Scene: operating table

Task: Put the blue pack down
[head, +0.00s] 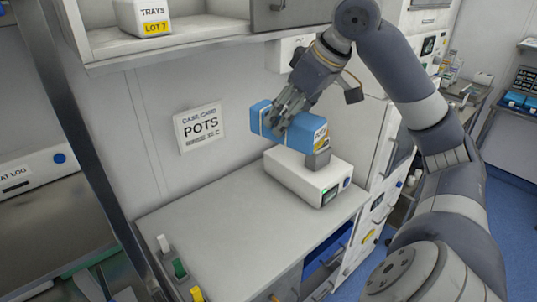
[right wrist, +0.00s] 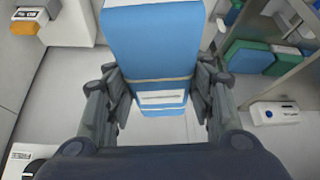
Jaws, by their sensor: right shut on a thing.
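The blue pack (head: 264,117) has pale bands and a white and yellow label on its right end. My right gripper (head: 288,108) is shut on it and holds it above the counter (head: 220,225), just over a white box-shaped device (head: 300,180) with a small green display. A grey block (head: 317,160) shows on the device under the pack's right end; whether the pack touches it I cannot tell. In the right wrist view the blue pack (right wrist: 155,45) lies between the two fingers, its bands and a white label showing. My left gripper is not in view.
A "POTS" card (head: 201,127) is on the wall behind the counter. The counter's middle and left are bare. Small coloured items (head: 178,268) stand at its front left edge.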

